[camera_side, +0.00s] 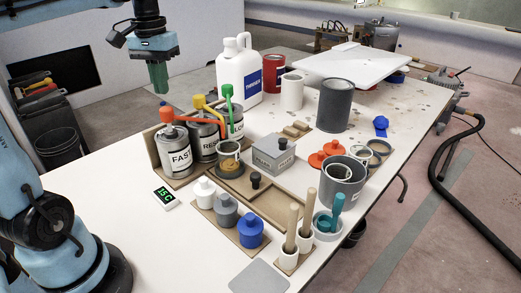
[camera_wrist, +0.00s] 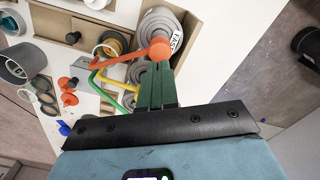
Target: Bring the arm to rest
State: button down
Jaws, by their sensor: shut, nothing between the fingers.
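My gripper (camera_side: 158,77) is raised above the left end of the white table (camera_side: 215,262), up and left of the pump-topped cans. Its green fingers are together and empty. In the wrist view the shut fingers (camera_wrist: 157,85) point toward the can with the orange pump head (camera_wrist: 160,48), which appears just beyond the fingertips. In the side view a clear gap separates the fingers from the can labelled FAST (camera_side: 177,158) below.
Red, yellow and green pumps stand up from the can row. A white jug (camera_side: 238,72), a dark grey can (camera_side: 335,105) and a grey lidded box (camera_side: 273,154) stand beyond. Small bottles (camera_side: 224,214) and wooden-handled tools (camera_side: 305,215) are near the front. Open air surrounds my gripper.

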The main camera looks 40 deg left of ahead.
jog(key=shift+r, duration=0.35)
jog(key=shift+d+f, duration=0.1)
jog(key=shift+d, duration=0.15)
jog(key=s+d+f+m+t, duration=0.1)
jog(key=d+f+m+t, duration=0.2)
jog(key=d+f, duration=0.2)
jog(key=s+d+f+m+t, duration=0.1)
jog(key=d+f+m+t, duration=0.2)
jog(key=d, duration=0.8)
notch_tip(320, 180, down, 2)
jog(key=shift+d+f+t, duration=0.2)
jog(key=shift+d+t, duration=0.1)
jog(key=shift+t, duration=0.3)
